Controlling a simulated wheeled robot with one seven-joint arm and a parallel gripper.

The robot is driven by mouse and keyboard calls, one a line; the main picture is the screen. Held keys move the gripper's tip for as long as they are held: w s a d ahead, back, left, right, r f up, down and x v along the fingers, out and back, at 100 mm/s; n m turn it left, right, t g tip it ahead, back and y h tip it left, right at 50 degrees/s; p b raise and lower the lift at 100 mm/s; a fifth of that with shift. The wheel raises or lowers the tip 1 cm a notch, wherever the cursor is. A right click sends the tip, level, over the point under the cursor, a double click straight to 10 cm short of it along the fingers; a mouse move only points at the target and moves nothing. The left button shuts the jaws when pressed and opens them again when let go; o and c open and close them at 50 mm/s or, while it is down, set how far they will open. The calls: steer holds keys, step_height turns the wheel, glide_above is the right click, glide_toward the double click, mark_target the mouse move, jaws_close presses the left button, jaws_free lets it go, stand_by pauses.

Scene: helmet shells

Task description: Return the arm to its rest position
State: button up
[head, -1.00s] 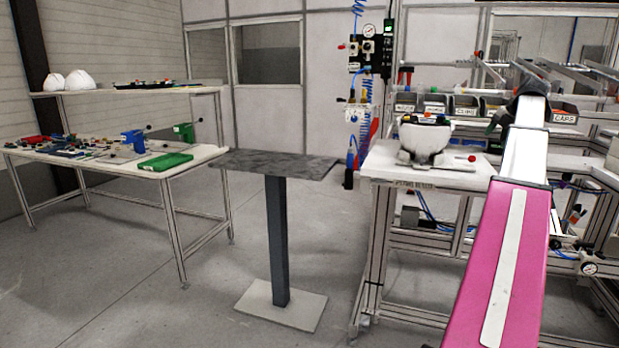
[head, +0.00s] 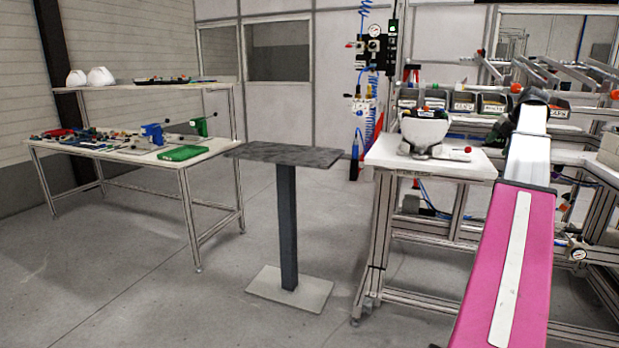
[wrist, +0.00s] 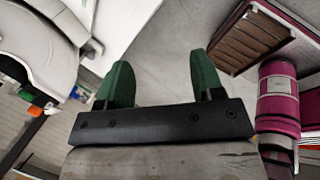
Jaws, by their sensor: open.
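My arm, with its pink and white links, reaches forward at the right of the head view. A white helmet shell (head: 425,130) sits in a holder on the white worktop (head: 385,160), left of my arm in the head view. A large white curved thing fills the upper left of the wrist view, apart from the fingers.
A narrow dark stand (head: 285,154) stands on the open floor left of the workbench. A long table (head: 110,158) with tools and a green block (head: 184,153) is at the left. Labelled bins (head: 490,104) line the bench's back.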

steer(key=s+a+f+m+g, duration=0.1)
steer(key=a+f+m, duration=0.5)
steer(key=a+f, duration=0.8)
steer(key=s+a+f+m+g, duration=0.1)
steer(key=a+f+m, duration=0.4)
steer(key=a+f, duration=0.85)
steer(key=s+a+f+m+g+h, duration=0.1)
steer(key=s+a+f+m, duration=0.5)
steer(key=f, duration=0.5)
steer(key=s+a+f+m+g+h, duration=0.1)
steer(key=s+a+f+m, duration=0.5)
steer(key=s+a+f, duration=0.5)
steer(key=shift+s+a+f+h, duration=0.25)
steer(key=shift+a+h, duration=0.15)
steer(key=shift+a, duration=0.6)
